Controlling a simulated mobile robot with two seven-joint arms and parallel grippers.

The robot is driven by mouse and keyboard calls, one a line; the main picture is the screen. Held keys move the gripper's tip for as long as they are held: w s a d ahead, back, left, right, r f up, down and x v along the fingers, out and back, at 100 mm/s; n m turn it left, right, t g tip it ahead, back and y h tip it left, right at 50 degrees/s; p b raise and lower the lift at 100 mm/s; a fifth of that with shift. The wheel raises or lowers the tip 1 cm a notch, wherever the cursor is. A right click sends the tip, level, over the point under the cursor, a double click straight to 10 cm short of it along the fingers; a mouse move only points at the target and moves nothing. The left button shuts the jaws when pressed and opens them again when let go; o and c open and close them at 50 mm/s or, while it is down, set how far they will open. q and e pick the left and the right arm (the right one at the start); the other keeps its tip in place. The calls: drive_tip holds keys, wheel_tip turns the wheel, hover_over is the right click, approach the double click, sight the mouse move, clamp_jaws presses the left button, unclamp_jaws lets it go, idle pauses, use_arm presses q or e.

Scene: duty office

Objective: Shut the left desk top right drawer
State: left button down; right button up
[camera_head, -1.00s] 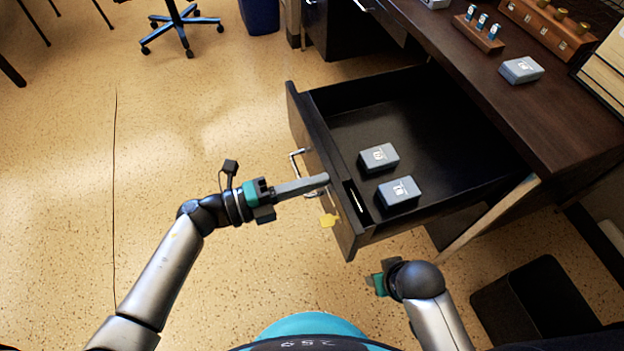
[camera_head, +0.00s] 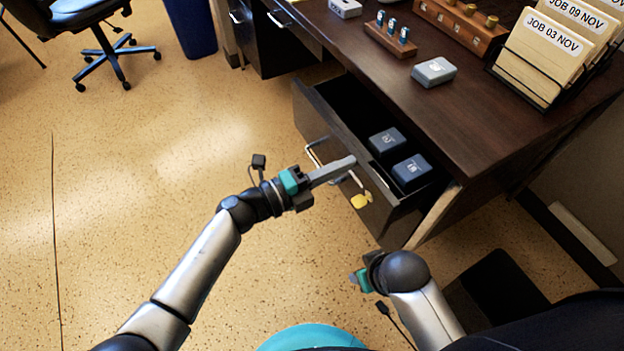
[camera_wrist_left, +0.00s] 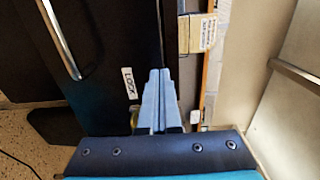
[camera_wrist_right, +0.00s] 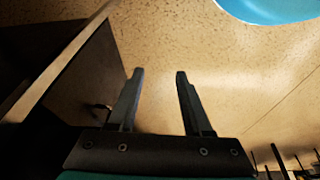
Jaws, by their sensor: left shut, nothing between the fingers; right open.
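The dark drawer (camera_head: 345,155) of the desk stands partly open in the head view. It has a silver handle (camera_head: 313,155) and a yellow tag (camera_head: 361,200) on its front. Two dark boxes, one (camera_head: 386,141) behind the other (camera_head: 411,171), lie inside. My left gripper (camera_head: 350,163) is shut and empty, its fingertips at the drawer front beside the handle. In the left wrist view the closed fingers (camera_wrist_left: 158,75) point at the dark front near a "LOCK" label (camera_wrist_left: 130,84). My right gripper (camera_wrist_right: 157,75) is open and empty, low in front of the desk.
The desk top (camera_head: 440,110) holds a grey box (camera_head: 433,71), a wooden rack (camera_head: 390,38) with small bottles, and a file holder (camera_head: 545,60). A blue bin (camera_head: 190,27) and an office chair (camera_head: 95,35) stand at the back left. The floor at left is clear.

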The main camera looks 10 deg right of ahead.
use_arm(q)
drive_tip(key=b+x, duration=0.2)
drive_tip(key=x, duration=0.6)
drive_tip(key=shift+f, duration=0.1)
drive_tip(key=shift+w+d+b, duration=0.2)
drive_tip(key=shift+d+b, duration=0.15)
drive_tip(key=shift+d, duration=0.35)
use_arm(e)
wheel_tip(320, 180, up, 6)
drive_tip(key=t, duration=0.1)
drive_tip(key=shift+w+r, duration=0.15)
drive_tip(key=shift+w, duration=0.2)
drive_tip(key=shift+a, duration=0.1)
